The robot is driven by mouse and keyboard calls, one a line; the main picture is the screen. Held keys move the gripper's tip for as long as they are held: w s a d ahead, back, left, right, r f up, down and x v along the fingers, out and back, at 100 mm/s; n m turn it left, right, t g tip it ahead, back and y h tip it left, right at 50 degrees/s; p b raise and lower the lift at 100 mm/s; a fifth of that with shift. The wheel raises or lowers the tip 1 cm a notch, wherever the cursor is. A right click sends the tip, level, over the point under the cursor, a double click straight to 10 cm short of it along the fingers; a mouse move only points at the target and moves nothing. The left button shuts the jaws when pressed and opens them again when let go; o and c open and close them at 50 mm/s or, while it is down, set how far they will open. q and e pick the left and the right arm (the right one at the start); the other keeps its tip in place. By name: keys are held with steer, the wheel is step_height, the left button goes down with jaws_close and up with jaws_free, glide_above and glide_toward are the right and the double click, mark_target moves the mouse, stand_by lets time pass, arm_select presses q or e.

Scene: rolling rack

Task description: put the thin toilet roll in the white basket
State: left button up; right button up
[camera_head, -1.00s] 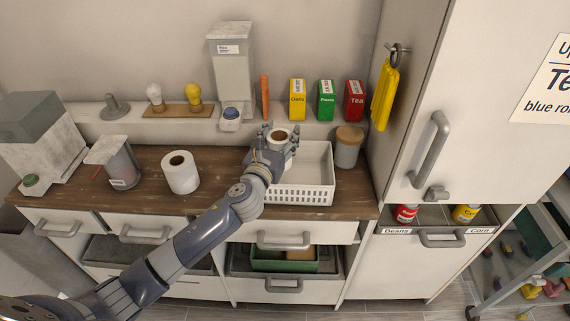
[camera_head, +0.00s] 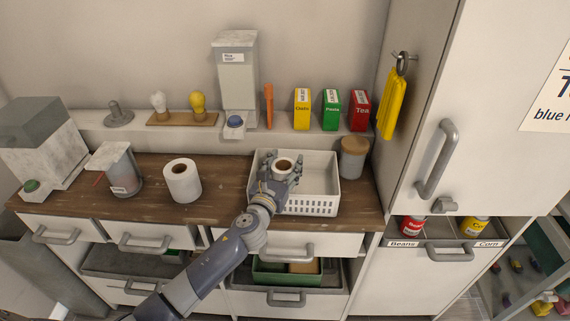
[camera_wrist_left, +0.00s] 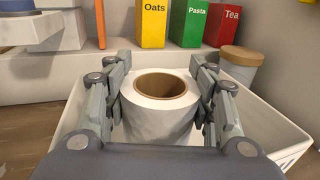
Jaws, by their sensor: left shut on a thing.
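The thin toilet roll (camera_head: 283,166) is upright between the fingers of my left gripper (camera_head: 282,177). In the left wrist view the roll (camera_wrist_left: 157,115) shows its brown core, with the fingers of the left gripper (camera_wrist_left: 158,100) shut on both sides of it. The white basket (camera_head: 318,207) stands on the wooden counter, and the held roll is over or inside its left half. How far the roll's bottom is from the basket floor is hidden. A thicker white roll (camera_head: 183,182) stands on the counter to the left. My right gripper is out of view.
A grey jar with a wooden lid (camera_head: 353,159) stands right of the basket. Oats (camera_head: 302,110), Pasta (camera_head: 331,110) and Tea (camera_head: 359,111) boxes stand on the ledge behind, beside a dispenser (camera_head: 236,85). The basket's right half looks empty.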

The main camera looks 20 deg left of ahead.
arm_select(q)
steer(key=shift+f, duration=0.35)
steer(key=o, duration=1)
steer(key=shift+c, duration=0.2)
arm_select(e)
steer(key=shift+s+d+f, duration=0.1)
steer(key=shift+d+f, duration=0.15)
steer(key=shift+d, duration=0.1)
arm_select(q)
steer(key=shift+r, duration=0.1)
steer(key=shift+r, duration=0.2)
steer(key=shift+r+p, duration=0.4)
steer(key=s+b, duration=0.1)
steer(key=s, duration=0.9)
steer(key=shift+s+a+f, duration=0.1)
steer(key=shift+s+f, duration=0.05)
steer(key=shift+s, duration=0.1)
steer(key=shift+s+b, duration=0.3)
steer(key=shift+s, duration=0.45)
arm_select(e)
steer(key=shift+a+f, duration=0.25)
